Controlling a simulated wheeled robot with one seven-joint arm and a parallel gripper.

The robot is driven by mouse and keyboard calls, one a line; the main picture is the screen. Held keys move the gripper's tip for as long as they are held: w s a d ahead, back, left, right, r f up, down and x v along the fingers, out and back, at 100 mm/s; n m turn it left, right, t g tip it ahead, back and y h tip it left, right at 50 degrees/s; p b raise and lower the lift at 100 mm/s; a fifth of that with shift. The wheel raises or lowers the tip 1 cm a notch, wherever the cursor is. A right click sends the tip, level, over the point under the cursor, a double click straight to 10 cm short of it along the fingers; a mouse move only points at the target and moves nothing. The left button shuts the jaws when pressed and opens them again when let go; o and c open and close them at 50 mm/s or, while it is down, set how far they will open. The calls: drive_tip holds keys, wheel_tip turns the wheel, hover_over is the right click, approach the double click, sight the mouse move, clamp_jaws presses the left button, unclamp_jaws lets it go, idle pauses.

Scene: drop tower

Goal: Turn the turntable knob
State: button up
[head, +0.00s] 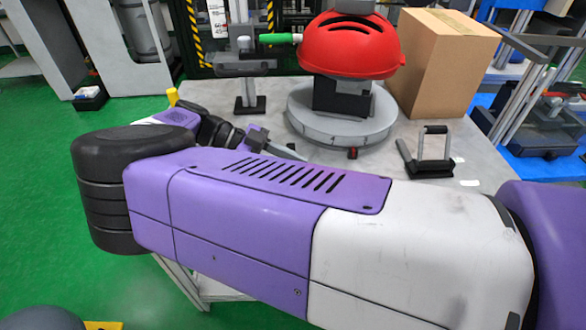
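The turntable (325,128) is a round grey disc on the grey table, with a black block and a red dome-shaped thing on top. A small red and dark piece (352,153) sits at its front edge; it may be the knob, but it is too small to be sure. My gripper (285,151) is partly hidden behind my purple and white arm, to the left of the turntable's front edge. It appears apart from the small red piece. Its fingertips are not clear enough to show whether it is open or shut.
A cardboard box (446,62) stands behind right of the turntable. A stand (247,85) is at back left, near a green rod (276,38). Bare table lies between turntable and bracket.

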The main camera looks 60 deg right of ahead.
drive_tip(key=shift+f+m+g+y+b, duration=0.15)
drive_tip(key=shift+m+g+y+b, duration=0.8)
drive_tip(key=shift+b, duration=4.15)
idle(2.9)
